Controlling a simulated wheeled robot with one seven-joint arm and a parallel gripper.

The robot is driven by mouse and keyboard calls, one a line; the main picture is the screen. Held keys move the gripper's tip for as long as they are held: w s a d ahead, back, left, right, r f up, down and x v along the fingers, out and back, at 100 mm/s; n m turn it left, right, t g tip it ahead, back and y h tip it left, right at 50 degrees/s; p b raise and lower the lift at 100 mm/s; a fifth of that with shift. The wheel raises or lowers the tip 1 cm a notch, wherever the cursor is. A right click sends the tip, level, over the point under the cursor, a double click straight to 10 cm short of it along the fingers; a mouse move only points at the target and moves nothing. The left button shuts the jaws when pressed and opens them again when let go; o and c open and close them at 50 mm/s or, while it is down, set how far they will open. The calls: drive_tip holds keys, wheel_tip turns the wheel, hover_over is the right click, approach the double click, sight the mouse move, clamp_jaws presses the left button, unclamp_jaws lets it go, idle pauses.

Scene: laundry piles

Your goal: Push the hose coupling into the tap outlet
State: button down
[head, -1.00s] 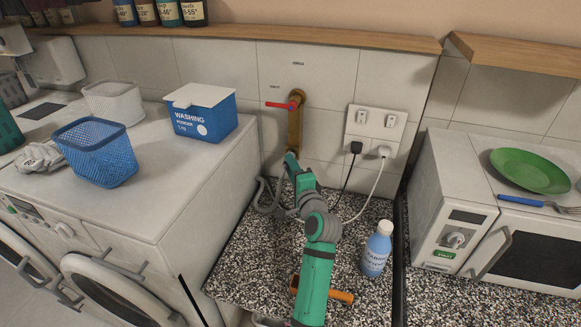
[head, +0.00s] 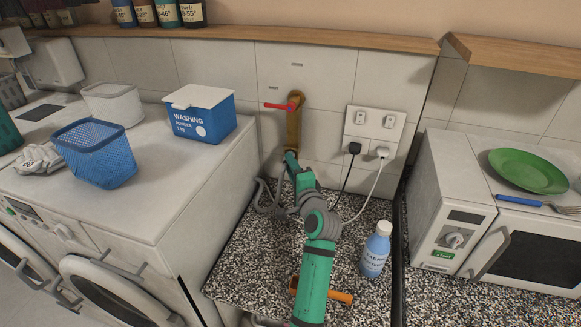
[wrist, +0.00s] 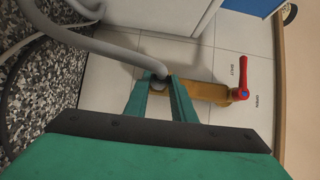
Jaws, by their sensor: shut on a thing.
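The brass tap (head: 294,125) with its red lever (head: 277,106) is fixed to the tiled wall. In the wrist view, the tap body (wrist: 206,92) runs right from my fingertips to the red lever (wrist: 243,78). My gripper (head: 291,157) is at the lower end of the tap. Its green fingers (wrist: 160,88) are shut on the grey hose coupling (wrist: 159,82), which is mostly hidden between them. The grey hose (wrist: 110,47) curves away to the upper left. The coupling is at the outlet, but I cannot tell whether it is inside.
Below is a speckled worktop (head: 235,270) with a blue bottle (head: 376,250) and an orange-handled thing (head: 338,296). A socket plate (head: 376,131) with two plugs is right of the tap. Washing powder (head: 201,115) and a blue basket (head: 96,153) stand on the white machines at left.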

drive_tip(key=shift+w, duration=0.2)
drive_tip(key=c, duration=1.4)
unclamp_jaws()
drive_tip(key=s+a, duration=0.2)
drive_tip(key=s, duration=0.6)
drive_tip(key=shift+s+a, duration=0.3)
drive_tip(key=shift+a, duration=0.05)
drive_tip(key=shift+a, duration=0.1)
